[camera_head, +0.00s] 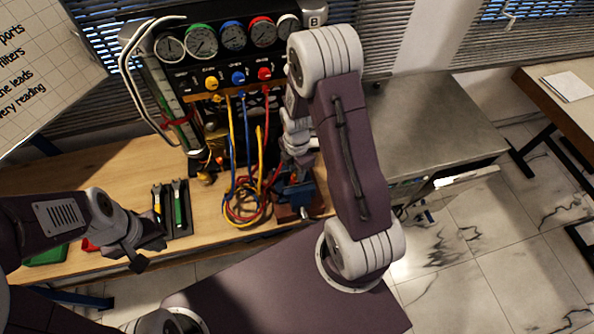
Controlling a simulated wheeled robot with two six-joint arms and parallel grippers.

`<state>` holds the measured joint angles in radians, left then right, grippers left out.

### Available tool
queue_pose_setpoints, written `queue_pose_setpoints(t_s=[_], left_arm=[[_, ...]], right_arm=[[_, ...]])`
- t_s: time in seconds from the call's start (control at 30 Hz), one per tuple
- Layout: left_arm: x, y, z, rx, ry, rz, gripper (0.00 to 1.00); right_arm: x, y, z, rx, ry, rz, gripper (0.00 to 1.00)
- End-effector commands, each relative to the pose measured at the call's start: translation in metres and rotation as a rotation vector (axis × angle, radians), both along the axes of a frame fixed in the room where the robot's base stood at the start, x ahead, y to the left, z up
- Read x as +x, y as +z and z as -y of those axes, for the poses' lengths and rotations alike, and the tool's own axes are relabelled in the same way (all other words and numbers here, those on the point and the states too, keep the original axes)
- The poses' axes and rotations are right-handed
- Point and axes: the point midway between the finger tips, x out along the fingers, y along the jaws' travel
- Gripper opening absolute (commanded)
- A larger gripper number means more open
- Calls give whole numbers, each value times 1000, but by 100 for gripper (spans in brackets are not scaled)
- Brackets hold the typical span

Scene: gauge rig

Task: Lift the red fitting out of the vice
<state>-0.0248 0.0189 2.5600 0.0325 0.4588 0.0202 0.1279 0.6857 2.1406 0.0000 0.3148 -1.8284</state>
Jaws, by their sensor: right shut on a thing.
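The blue vice (299,194) stands on a brown block near the front edge of the wooden bench, right of the coiled hoses. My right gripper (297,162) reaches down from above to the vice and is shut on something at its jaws. I take the held thing to be the red fitting from the gripper's place at the vice. My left gripper (143,250) is at the bench's front left, away from the vice. Its fingers are dark and their gap is unclear.
A gauge panel (235,70) with red, blue and yellow hoses (245,195) stands behind the vice; the hoses coil just left of it. A black tray (172,210) with tools lies further left. Green (47,256) and red (90,244) items lie near my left arm.

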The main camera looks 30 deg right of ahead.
Motion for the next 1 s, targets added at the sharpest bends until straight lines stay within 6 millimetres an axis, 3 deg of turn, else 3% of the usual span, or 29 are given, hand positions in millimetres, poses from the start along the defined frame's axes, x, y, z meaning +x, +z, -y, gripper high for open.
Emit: queue_pose_setpoints(t_s=[0.6, 1.0], left_arm=[[0, 4, 0, 0, 0, 0, 0], [0, 21, 0, 0, 0, 0, 0]], right_arm=[[5, 3, 1, 0, 0, 0, 0], [5, 22, 1, 0, 0, 0, 0]])
